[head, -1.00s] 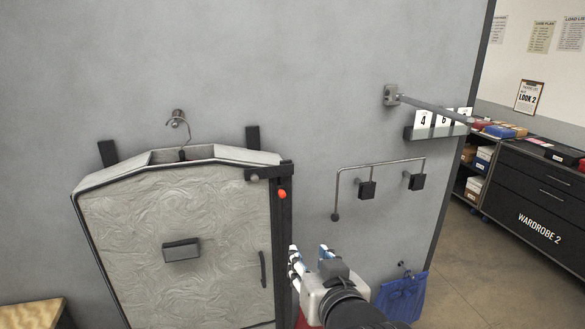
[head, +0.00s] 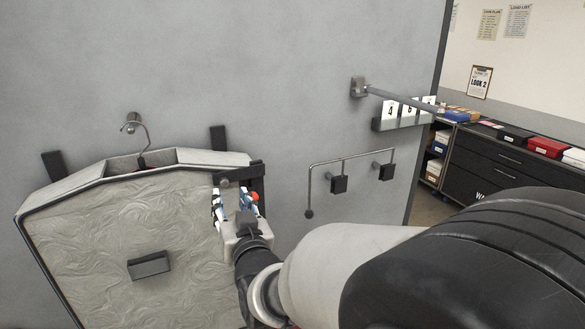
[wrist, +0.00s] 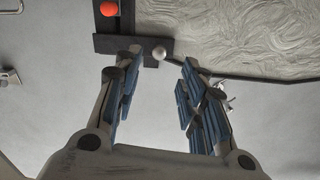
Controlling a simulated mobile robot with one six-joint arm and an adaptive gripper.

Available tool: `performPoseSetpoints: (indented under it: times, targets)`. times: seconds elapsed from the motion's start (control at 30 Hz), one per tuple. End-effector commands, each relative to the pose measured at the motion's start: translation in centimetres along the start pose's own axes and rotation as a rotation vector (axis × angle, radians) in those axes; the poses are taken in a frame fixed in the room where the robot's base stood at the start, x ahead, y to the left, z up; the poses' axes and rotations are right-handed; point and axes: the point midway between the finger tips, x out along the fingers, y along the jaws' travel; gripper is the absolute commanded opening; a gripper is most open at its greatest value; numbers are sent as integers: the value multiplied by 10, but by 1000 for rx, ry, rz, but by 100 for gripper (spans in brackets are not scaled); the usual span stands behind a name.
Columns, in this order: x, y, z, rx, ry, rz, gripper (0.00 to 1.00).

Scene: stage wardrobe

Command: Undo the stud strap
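The dark stud strap (head: 236,173) lies across the top right corner of a grey garment bag (head: 85,225) on the wall. In the wrist view the strap (wrist: 122,45) shows as a short black bar with a round silver stud (wrist: 159,53) at its end. My gripper (head: 232,194) is just below and in front of the strap in the head view. In the wrist view my gripper (wrist: 163,60) is open, its two blue-padded fingers apart, with the stud seen between the tips. Nothing is between the fingers. Whether a fingertip touches the strap I cannot tell.
A red-orange ball (head: 256,196) sits on the dark upright beside the bag. A dark handle block (head: 149,265) is on the bag's front. A wall rail (head: 345,163) with two black blocks and a projecting rod (head: 400,98) are to the right. Low cabinets (head: 485,165) stand beyond.

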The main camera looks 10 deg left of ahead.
Motion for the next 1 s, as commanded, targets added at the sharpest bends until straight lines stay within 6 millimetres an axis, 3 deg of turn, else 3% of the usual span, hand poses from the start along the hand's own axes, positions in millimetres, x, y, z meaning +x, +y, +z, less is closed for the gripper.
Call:
performPoseSetpoints:
  times: [0.2,0.4,0.77,1.0]
  targets:
    - [44,1,1,0,0,2,38]
    - [66,1,0,0,0,1,38]
    - [72,0,0,0,0,1,38]
    - [72,0,0,0,0,1,23]
